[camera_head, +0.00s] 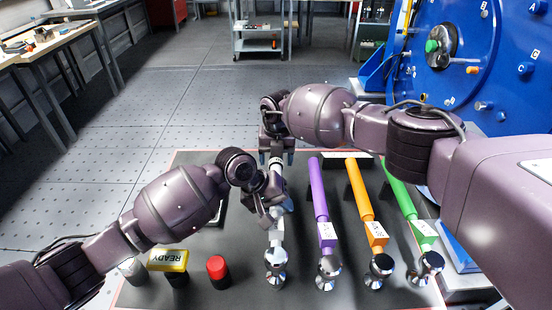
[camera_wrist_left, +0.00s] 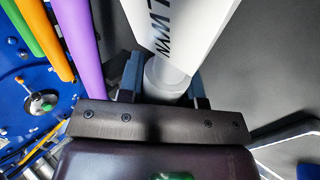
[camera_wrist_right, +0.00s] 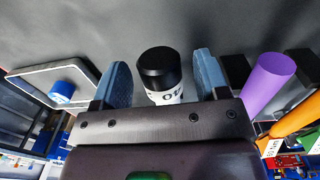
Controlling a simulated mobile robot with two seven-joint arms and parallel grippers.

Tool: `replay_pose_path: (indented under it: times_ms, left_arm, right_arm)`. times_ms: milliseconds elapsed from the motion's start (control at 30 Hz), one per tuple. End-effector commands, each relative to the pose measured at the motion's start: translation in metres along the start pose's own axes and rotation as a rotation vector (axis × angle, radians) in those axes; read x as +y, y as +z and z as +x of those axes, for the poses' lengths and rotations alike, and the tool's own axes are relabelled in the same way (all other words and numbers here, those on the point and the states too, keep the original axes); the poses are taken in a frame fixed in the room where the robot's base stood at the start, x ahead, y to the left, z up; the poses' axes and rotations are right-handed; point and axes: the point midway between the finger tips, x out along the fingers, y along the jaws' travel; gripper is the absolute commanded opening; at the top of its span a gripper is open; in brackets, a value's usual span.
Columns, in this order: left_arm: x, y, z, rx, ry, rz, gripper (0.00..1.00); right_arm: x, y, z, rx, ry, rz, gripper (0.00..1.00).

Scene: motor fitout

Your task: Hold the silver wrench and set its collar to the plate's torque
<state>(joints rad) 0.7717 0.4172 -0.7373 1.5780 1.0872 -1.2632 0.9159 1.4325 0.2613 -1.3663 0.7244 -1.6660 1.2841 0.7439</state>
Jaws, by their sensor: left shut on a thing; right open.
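The silver wrench (camera_head: 276,240) stretches front to back on the dark mat, its shiny round head (camera_head: 275,266) toward me. My left gripper (camera_head: 272,207) is shut on its silver shaft (camera_wrist_left: 165,75), beside a white block with black lettering (camera_wrist_left: 185,30), partly cut off. My right gripper (camera_head: 277,155) is open at the far end. In the right wrist view its fingers stand apart on either side of the wrench's black end (camera_wrist_right: 158,66) and white collar (camera_wrist_right: 166,97), which shows partly hidden lettering, perhaps "OFF". I cannot pick out a plate with a readable torque.
Purple (camera_head: 318,190), orange (camera_head: 361,195) and green (camera_head: 398,190) wrenches lie to the right. A yellow READY block (camera_head: 168,260), a red-topped cylinder (camera_head: 217,268) and a grey cylinder (camera_head: 131,270) stand front left. A blue motor housing (camera_head: 480,60) stands back right.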

Motion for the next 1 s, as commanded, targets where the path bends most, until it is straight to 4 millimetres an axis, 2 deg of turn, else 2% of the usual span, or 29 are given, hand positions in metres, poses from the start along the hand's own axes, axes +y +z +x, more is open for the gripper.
replay_pose_path:
  times_ms: [367, 667, 833, 1000]
  left_arm:
    - [0.0009, -0.0001, -0.0007, 0.001, 0.001, 0.001, 0.0]
    - [0.0008, -0.0001, -0.0007, 0.001, 0.001, 0.001, 0.0]
    - [0.0008, -0.0002, -0.0007, 0.001, 0.001, 0.001, 0.0]
    - [0.0008, -0.0001, -0.0007, 0.001, 0.001, 0.001, 0.0]
  right_arm:
    - [-0.0002, 0.0001, 0.0037, -0.001, 0.0, 0.0, 0.66]
    - [-0.0002, 0.0002, 0.0035, -0.001, 0.0, 0.001, 0.2]
    - [0.0009, 0.0, 0.0039, 0.0, -0.023, -0.002, 0.18]
    - [0.003, -0.0002, 0.0043, 0.0, -0.134, -0.008, 0.18]
